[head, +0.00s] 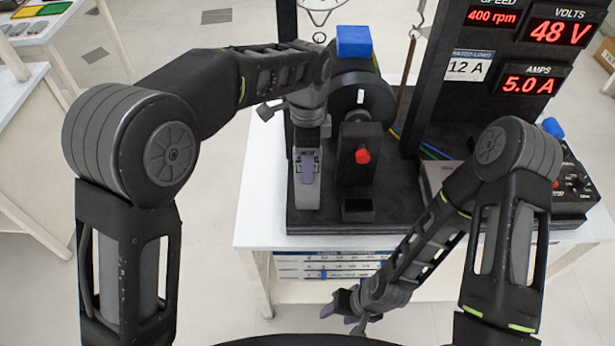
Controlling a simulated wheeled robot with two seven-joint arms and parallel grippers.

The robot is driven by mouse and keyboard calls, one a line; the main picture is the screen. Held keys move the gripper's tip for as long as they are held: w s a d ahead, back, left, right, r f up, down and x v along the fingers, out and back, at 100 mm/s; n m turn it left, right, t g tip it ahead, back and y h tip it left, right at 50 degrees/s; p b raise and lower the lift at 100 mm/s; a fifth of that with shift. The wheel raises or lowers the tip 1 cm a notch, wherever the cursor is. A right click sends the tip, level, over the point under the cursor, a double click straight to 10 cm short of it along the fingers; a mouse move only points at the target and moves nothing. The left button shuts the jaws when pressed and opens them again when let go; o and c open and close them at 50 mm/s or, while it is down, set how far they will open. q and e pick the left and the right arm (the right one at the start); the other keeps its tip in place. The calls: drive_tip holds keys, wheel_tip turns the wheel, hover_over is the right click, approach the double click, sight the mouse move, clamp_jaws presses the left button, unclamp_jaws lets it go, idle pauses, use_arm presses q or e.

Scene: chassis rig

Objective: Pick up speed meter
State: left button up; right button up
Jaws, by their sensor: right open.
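The black panel at the right carries a red speed readout (492,17) of 400 rpm. No separate object labelled as a speed meter can be made out. A grey upright piece (307,193) stands on the rig's black base, left of the red knob (362,156). My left gripper (307,166) is over this grey piece, seen from above along the arm. Its wrist hides much of it, and I cannot tell whether it grips the piece. My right gripper (341,318) is open and empty, low in front of the table.
The rig's black base (400,205) stands on a white table (258,215). A black wheel (378,98) with a blue block (354,41) above it stands behind the knob. A black control box (572,185) is at the right.

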use_arm(q)
drive_tip(key=shift+c, duration=0.5)
clamp_jaws()
idle(0.3)
idle(0.8)
